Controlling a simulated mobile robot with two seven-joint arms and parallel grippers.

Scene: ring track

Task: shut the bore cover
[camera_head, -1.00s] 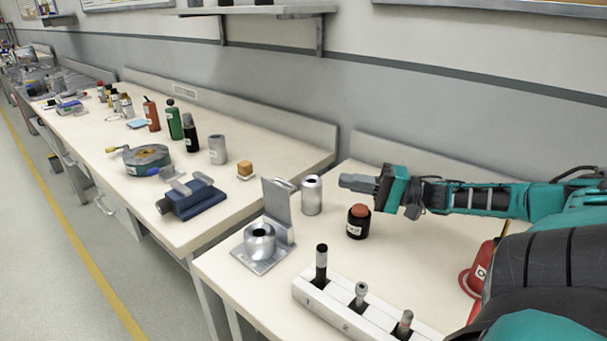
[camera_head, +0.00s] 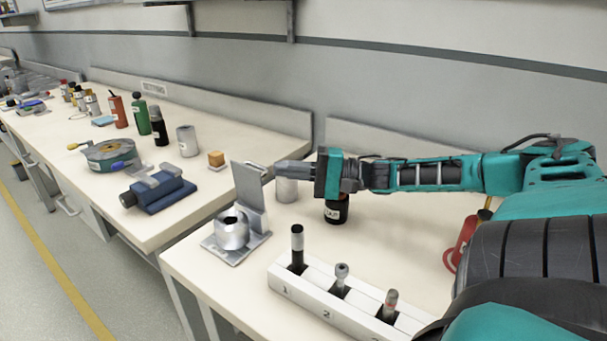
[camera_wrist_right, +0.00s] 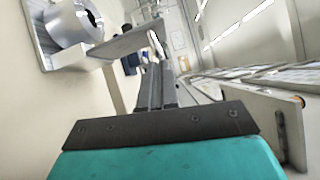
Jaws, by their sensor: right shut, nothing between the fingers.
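The bore cover (camera_head: 249,192) is a flat grey plate standing upright at the back edge of a metal base plate (camera_head: 222,252). A round silver bore block (camera_head: 232,232) with a dark hole sits in front of it, uncovered. My right gripper (camera_head: 278,168) is shut and empty, its fingertips at the upper right edge of the cover, on its back side. In the right wrist view the shut fingers (camera_wrist_right: 157,72) lie close beside the cover (camera_wrist_right: 132,42), and the bore block (camera_wrist_right: 70,25) shows at the upper left. I cannot tell whether they touch. My left gripper is out of view.
A silver can (camera_head: 287,190) stands just behind the fingers, partly hidden. A dark jar (camera_head: 337,209) stands below my gripper. A white numbered rack (camera_head: 320,292) with several pegs stands in front. A blue vise (camera_head: 158,193) is on the neighbouring bench.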

